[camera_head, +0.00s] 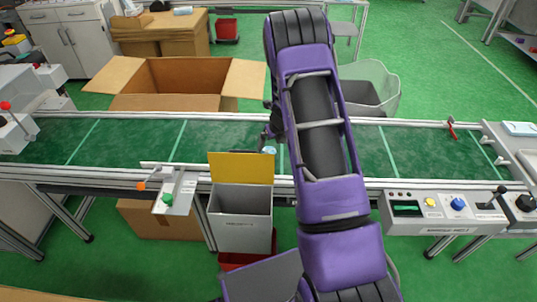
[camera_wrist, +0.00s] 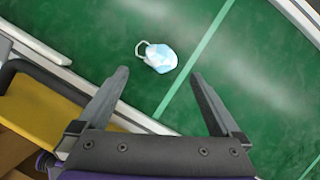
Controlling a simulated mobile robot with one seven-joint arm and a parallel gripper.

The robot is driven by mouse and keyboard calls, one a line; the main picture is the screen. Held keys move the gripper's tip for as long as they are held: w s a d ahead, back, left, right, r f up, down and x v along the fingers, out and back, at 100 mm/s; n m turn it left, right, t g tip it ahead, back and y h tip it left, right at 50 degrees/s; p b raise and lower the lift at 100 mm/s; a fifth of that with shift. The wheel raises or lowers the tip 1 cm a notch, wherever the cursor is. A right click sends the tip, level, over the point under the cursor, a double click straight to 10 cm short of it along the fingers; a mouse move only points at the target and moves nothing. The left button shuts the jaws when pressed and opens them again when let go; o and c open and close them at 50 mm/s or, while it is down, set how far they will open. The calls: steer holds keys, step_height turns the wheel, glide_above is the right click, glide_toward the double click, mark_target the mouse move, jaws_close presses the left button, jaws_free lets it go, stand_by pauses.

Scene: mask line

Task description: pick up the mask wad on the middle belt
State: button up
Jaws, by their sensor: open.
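The mask wad (camera_wrist: 161,58) is a small crumpled light-blue and white bundle with a white ear loop on its left side. It lies on the green belt (camera_wrist: 255,75), beside a pale cross line, in the wrist view. In the head view a small pale-blue part of the wad (camera_head: 270,149) shows just left of my arm. My gripper (camera_wrist: 158,72) is open and empty. Its two fingers point toward the wad, which appears between and slightly beyond the fingertips. The fingers do not touch it. My arm hides most of the gripper in the head view.
Metal rails (camera_head: 100,179) edge the belt. A grey bin with a yellow flap (camera_head: 240,166) stands at the front rail, close to my gripper's left. A control panel (camera_head: 445,207) is at front right. An open cardboard box (camera_head: 188,75) stands behind the belt.

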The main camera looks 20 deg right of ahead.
mark_target(270, 150)
steer(key=b+x, duration=0.1)
steer(key=x, duration=0.5)
steer(key=shift+w+d+f, duration=0.1)
steer(key=shift+w+f, duration=0.1)
steer(key=shift+f, duration=0.15)
steer(key=c, duration=1.4)
